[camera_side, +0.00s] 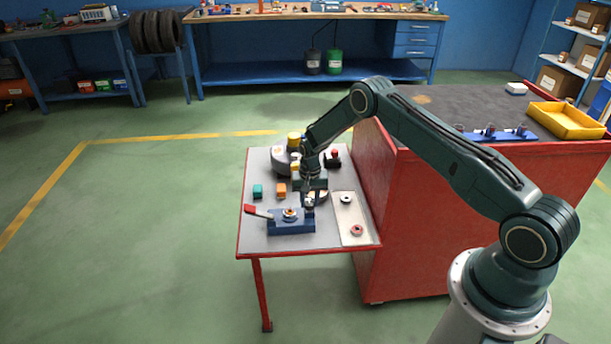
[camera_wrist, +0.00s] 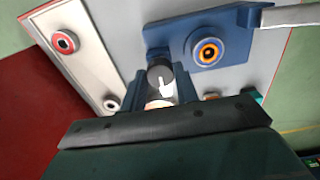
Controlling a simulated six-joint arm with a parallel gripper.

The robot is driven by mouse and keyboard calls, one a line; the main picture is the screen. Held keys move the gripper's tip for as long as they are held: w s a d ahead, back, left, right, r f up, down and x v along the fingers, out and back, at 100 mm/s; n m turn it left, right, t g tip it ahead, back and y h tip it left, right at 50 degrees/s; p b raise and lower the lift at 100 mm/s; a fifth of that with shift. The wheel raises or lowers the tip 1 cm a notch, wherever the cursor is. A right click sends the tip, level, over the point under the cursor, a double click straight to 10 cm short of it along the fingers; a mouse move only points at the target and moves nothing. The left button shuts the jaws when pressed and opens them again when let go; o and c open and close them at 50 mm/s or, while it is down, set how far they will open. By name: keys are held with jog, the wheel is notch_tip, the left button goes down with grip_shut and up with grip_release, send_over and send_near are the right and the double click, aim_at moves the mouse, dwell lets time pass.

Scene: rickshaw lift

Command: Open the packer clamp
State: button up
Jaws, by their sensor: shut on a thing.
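The packer clamp (camera_side: 290,227) is a blue block on the small side table, with a grey lever (camera_side: 262,213) ending in a red grip (camera_side: 250,209) that points left. In the wrist view the clamp's blue plate (camera_wrist: 220,60) holds an orange-and-black ring (camera_wrist: 208,52), and the pale lever runs off the right edge. My gripper (camera_side: 309,204) is at the clamp's right end, pointing down. In the wrist view my gripper (camera_wrist: 160,84) is shut on a dark round knob (camera_wrist: 159,73) beside the blue plate. The knob's lower part is hidden between the fingers.
A pale tray (camera_side: 349,217) with a red-ringed part (camera_side: 357,231) and a dark-ringed part (camera_side: 346,199) lies right of the clamp. A green block (camera_side: 258,191) and an orange block (camera_side: 281,190) sit behind it. The red cabinet (camera_side: 440,220) stands close on the right.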

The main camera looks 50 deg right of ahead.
aim_at(309, 203)
jog(key=o, duration=1)
jog(key=shift+r, duration=0.15)
notch_tip(309, 203, up, 14)
jog(key=shift+f, duration=0.2)
dwell(0.4)
